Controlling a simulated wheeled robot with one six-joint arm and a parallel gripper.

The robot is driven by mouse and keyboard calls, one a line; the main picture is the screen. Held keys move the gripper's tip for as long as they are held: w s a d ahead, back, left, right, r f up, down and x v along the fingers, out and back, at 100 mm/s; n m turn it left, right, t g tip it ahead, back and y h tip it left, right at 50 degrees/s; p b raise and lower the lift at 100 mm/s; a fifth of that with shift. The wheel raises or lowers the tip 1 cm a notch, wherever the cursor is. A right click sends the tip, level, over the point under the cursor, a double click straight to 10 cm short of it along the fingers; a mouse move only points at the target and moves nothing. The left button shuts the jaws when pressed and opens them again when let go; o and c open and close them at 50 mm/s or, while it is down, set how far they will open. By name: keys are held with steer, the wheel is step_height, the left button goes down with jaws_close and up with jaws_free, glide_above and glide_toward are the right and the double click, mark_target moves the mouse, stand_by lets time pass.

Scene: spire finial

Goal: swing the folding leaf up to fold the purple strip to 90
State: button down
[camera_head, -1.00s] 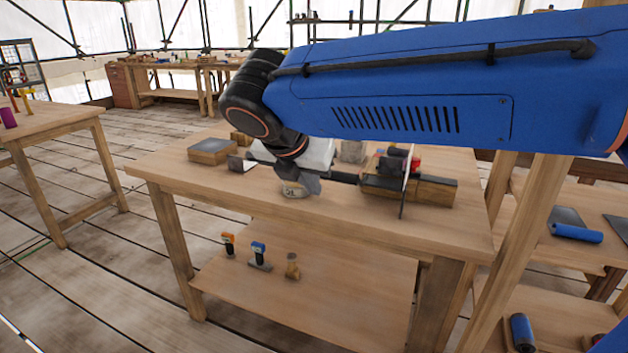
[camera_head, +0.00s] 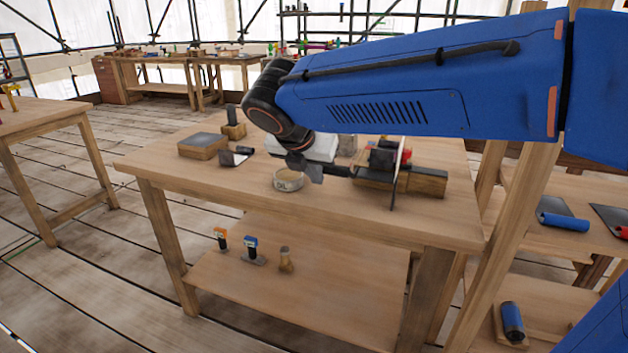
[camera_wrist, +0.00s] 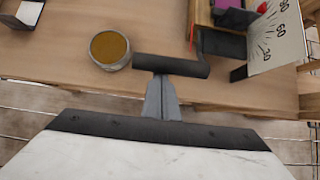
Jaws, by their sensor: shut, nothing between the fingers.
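The bending jig stands at the right of the bench, with a wooden base (camera_head: 425,184) and a upright white dial plate (camera_wrist: 275,38) with angle numbers. A bit of the purple strip (camera_wrist: 232,4) shows at the top of the wrist view. The dark leaf (camera_wrist: 222,42) is at the jig's near side, and a dark bar (camera_wrist: 185,66) reaches left from it. My gripper (camera_wrist: 161,88) is shut and empty, its fingertips at the bar. They overlap it in the picture; I cannot tell whether they touch it. The leaf's angle is unclear.
A round tin (camera_head: 288,180) with a tan top stands close left of my gripper. A block with a grey top (camera_head: 203,144) and a small dark-and-white piece (camera_head: 236,156) lie farther left. The bench's front strip is clear.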

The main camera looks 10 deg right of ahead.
stand_by(0.3)
steer(key=w+r+g+y, duration=0.1)
steer(key=r, duration=0.1)
steer(key=w+d+r+g+y, duration=0.1)
steer(key=r+g, duration=0.1)
steer(key=r, duration=0.1)
steer(key=w+d+r+g+y, duration=0.1)
steer(key=r+g, duration=0.1)
steer(key=shift+w+r, duration=0.15)
steer(key=shift+w, duration=0.1)
steer(key=w+d+r, duration=0.3)
steer(key=w+d, duration=0.3)
steer(key=w, duration=0.5)
steer(key=shift+r, duration=0.3)
steer(key=shift+w, duration=0.2)
stand_by(0.4)
